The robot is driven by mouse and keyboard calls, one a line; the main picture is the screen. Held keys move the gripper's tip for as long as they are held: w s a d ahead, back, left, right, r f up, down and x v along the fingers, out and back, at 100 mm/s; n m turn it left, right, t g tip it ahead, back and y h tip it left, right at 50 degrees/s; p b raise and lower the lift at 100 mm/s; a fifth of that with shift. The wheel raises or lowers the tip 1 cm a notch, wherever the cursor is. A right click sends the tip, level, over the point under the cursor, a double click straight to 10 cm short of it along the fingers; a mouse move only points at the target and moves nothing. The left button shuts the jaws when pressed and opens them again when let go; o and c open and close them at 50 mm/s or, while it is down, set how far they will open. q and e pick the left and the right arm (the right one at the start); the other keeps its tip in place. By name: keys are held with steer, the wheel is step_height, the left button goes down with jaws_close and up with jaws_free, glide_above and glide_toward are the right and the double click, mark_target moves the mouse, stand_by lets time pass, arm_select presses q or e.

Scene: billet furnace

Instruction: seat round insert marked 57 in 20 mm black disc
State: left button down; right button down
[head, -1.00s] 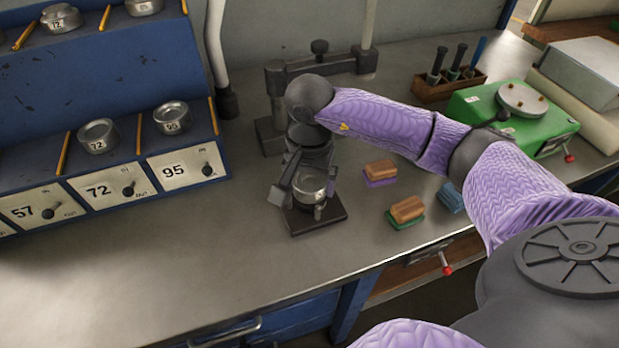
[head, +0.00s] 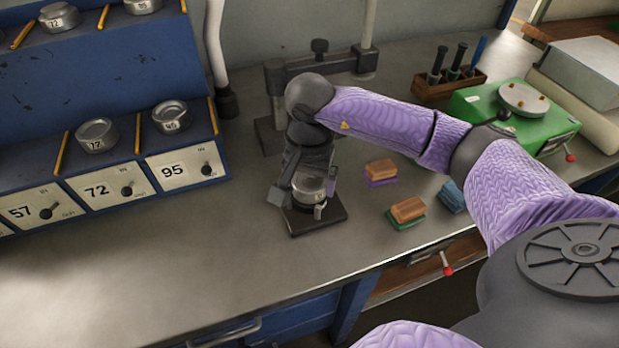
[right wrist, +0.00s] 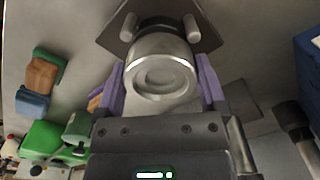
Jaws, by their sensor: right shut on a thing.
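My right gripper (head: 309,187) is shut on a round silver metal insert (head: 312,193) over a dark fixture plate (head: 325,219) on the bench. In the right wrist view the insert (right wrist: 160,78) sits between the two purple-sided fingers of the gripper (right wrist: 162,88), its round face toward the camera. No number is readable on it. A black disc (right wrist: 160,24) shows partly just beyond the insert, between two pale posts. The insert overlaps it, so I cannot tell whether they touch. My left gripper is not in view.
A blue rack (head: 110,160) at left holds inserts marked 72 (head: 97,135) and 95 (head: 171,116); the space above label 57 (head: 22,212) looks empty. Wood-topped brushes (head: 408,210), a green device (head: 545,125) and a dark stand (head: 275,135) are nearby. The front-left bench is clear.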

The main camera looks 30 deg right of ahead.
mark_target(310, 182)
steer(key=shift+f+b, duration=0.45)
steer(key=shift+f, duration=0.05)
jaws_free()
step_height(310, 182, up, 11)
steer(key=p, duration=0.7)
steer(key=shift+p, duration=0.3)
